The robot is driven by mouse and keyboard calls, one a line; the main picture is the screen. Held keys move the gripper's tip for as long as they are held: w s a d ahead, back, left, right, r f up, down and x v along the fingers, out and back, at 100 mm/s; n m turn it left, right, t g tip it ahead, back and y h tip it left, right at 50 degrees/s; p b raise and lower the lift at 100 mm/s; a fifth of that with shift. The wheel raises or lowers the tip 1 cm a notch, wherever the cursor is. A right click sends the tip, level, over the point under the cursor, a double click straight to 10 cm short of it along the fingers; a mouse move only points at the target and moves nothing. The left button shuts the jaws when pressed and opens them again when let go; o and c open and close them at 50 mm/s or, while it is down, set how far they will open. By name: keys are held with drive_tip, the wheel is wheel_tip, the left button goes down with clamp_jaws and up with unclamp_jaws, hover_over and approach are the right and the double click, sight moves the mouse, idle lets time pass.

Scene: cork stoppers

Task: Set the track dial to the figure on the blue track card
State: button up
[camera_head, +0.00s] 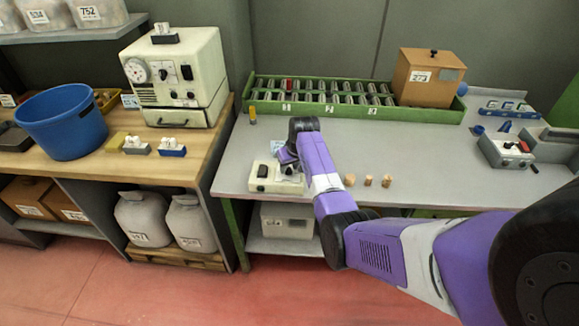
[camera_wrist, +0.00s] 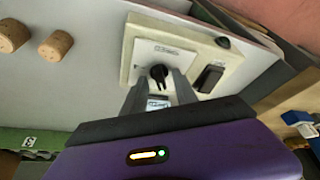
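A cream control box (camera_head: 262,178) lies near the front left of the grey table. In the wrist view the box (camera_wrist: 135,36) has a pale plate with a black pointer dial (camera_wrist: 158,72). A small display or label (camera_wrist: 157,104) shows between my fingers; its figure is unreadable. My gripper (camera_wrist: 159,76) is at the dial, with a finger on either side and apparent gaps to it. In the head view my arm hides part of the box. A blue holder with a white card (camera_head: 171,148) stands on the wooden bench; its figure is too small to read.
The box also has a black rocker switch (camera_wrist: 209,78) and a dark button (camera_wrist: 222,42). Several corks (camera_head: 368,180) lie right of my arm. A green rack (camera_head: 310,104) and brown box (camera_head: 428,78) stand behind. A grey card holder (camera_head: 136,148) is beside the blue one.

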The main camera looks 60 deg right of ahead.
drive_tip(key=shift+c, duration=0.4)
clamp_jaws()
drive_tip(key=m, duration=0.2)
drive_tip(key=shift+w+a+m+g+h, duration=0.15)
drive_tip(key=shift+m+g+h, duration=0.15)
drive_tip(key=shift+g+h, duration=0.1)
drive_tip(key=m, duration=0.2)
drive_tip(key=shift+w+m+g+h+b, duration=0.15)
drive_tip(key=shift+m+g+h+b, duration=0.2)
drive_tip(key=shift+m+g+h, duration=0.05)
drive_tip(key=m+b, duration=0.1)
drive_tip(key=m, duration=0.1)
drive_tip(key=m+g+b, duration=0.1)
drive_tip(key=m, duration=0.1)
drive_tip(key=shift+w+g+b, duration=0.15)
drive_tip(key=shift+g+b, duration=0.15)
drive_tip(key=shift+b, duration=0.05)
drive_tip(key=shift+m+g+b, duration=0.4)
drive_tip(key=shift+m+b, duration=0.45)
drive_tip(key=shift+m, duration=0.25)
